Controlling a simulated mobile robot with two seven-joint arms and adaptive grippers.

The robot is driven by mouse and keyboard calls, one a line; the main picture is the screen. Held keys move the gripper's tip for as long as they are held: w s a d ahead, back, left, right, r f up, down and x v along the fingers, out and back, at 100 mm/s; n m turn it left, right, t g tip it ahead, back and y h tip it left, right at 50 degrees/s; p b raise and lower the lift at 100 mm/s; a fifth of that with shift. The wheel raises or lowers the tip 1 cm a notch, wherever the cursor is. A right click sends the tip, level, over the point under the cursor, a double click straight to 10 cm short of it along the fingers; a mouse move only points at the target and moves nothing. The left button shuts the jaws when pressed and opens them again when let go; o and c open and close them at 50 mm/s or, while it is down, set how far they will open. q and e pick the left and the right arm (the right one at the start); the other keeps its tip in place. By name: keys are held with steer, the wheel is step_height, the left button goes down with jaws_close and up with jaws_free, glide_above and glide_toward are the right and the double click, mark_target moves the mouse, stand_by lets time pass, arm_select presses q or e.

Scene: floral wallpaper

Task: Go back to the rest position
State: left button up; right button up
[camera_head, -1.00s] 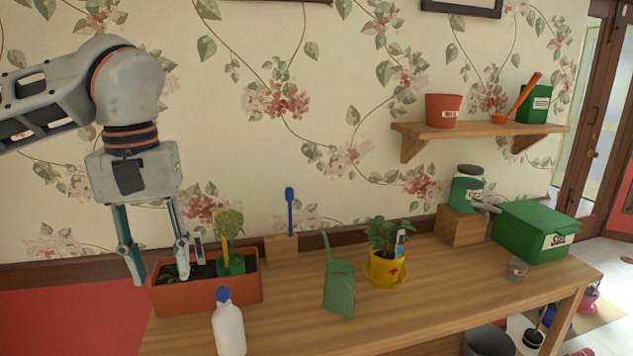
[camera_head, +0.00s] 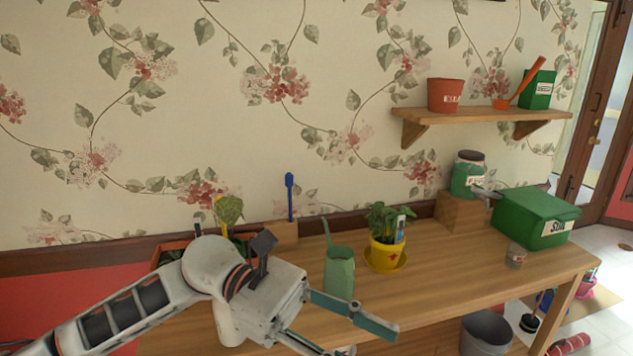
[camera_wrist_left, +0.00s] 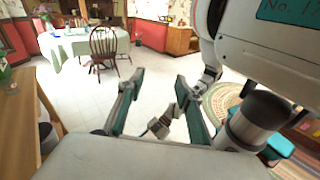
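My left gripper (camera_head: 345,335) is low at the front of the workbench (camera_head: 440,280) in the head view, its fingers apart and pointing right. In the left wrist view the two fingers (camera_wrist_left: 155,105) are spread with nothing between them. My left forearm hides part of the terracotta planter (camera_head: 170,247) and most of the white bottle (camera_head: 226,322). The green watering can (camera_head: 340,272) stands upright just behind my left gripper. My right gripper is not clearly seen.
A yellow pot (camera_head: 387,255) with a plant, a glass jar (camera_head: 515,256) and a green soil box (camera_head: 535,216) stand on the bench. A grey bucket (camera_head: 486,333) is below. The left wrist view shows open floor (camera_wrist_left: 100,95) and a dining table (camera_wrist_left: 75,45).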

arm_select(q)
steer(key=w+a+n+t+h, duration=0.1)
steer(key=w+n+t+h, duration=0.9)
steer(key=n, duration=0.9)
steer(key=w+a+f+n+t+y, duration=0.3)
steer(key=a+f+n+t+y, duration=0.3)
steer(key=n, duration=0.4)
steer(key=w+a+f+n+t+y, duration=0.25)
steer(key=f+n+t+y, duration=0.25)
steer(key=f+n+t, duration=0.35)
steer(key=s+a+f+n+y, duration=0.3)
steer(key=a+f+n+y, duration=0.5)
steer(key=f+n, duration=0.5)
steer(key=s+a+f+n+g+y, duration=0.1)
steer(key=s+a+f+n+g, duration=0.1)
steer(key=s+f, duration=0.4)
steer(key=s+a+f+n+g+y, duration=0.2)
steer(key=s+a+f, duration=0.4)
steer(key=f, duration=0.6)
steer(key=shift+s+a+n+g, duration=0.35)
steer(key=shift+s+n+g, duration=0.5)
steer(key=shift+n, duration=0.1)
